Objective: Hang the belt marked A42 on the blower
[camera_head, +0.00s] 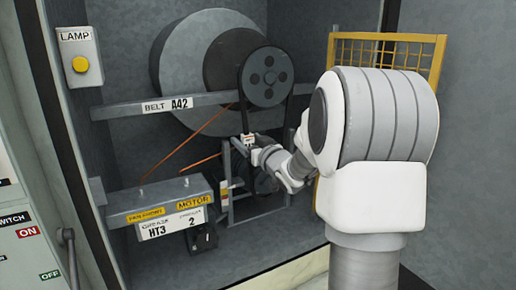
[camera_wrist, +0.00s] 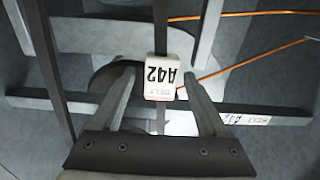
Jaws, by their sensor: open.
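The black belt (camera_head: 242,112) appears to loop over the top of the blower's grey pulley (camera_head: 267,78), with its sides hanging down. The pulley stands before the large round blower housing (camera_head: 178,72). A white tag (camera_wrist: 163,78) marked A42 is on the belt and reads upside down in the wrist view. My gripper (camera_head: 254,146) is open at the tag, below and left of the pulley. In the wrist view the tag lies between its two fingers (camera_wrist: 160,82); contact cannot be told. The lower end of the belt is hidden behind my gripper and arm.
A grey rail (camera_head: 125,108) labelled BELT A42 crosses before the housing. The motor panel (camera_head: 158,205) stands lower left, with orange cords (camera_head: 190,162) running up from it. A yellow mesh guard (camera_head: 392,55) is at the right behind my arm.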

